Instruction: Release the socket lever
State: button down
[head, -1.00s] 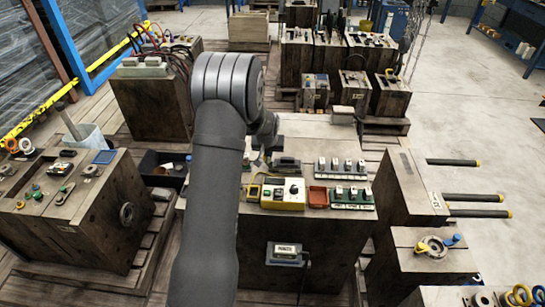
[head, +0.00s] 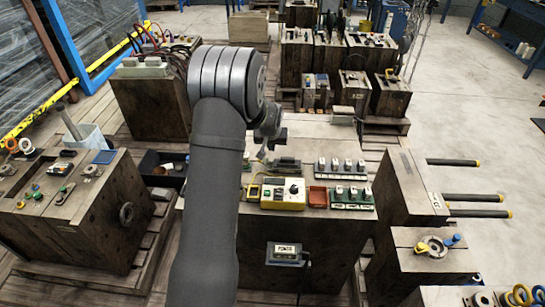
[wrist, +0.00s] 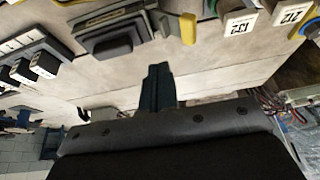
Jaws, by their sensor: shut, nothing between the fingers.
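My gripper (wrist: 158,72) is shut and empty, its dark fingers together over the pale bench top in the wrist view. In the head view my gripper (head: 263,153) is small, just right of my forearm. A dark block in a grey-green frame, seemingly the socket (wrist: 112,34), lies beyond the fingertips to the left. A yellow tab (wrist: 188,28), which looks like the lever's tip, stands at its right end, apart from the fingers. In the head view the dark socket (head: 286,165) lies behind the yellow tester. I cannot tell the lever's position.
A yellow tester box (head: 283,193), a red tray (head: 318,197) and green strips with white modules (head: 350,197) stand on the bench. White labelled pieces (wrist: 238,22) lie right of the yellow tab in the wrist view. Bare bench top (head: 310,130) lies behind the socket.

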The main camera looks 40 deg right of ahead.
jog(key=shift+r, duration=2.05)
jog(key=shift+f, duration=0.1)
notch_tip(320, 180, down, 7)
jog(key=shift+w+a, duration=0.2)
jog(key=shift+a, duration=0.05)
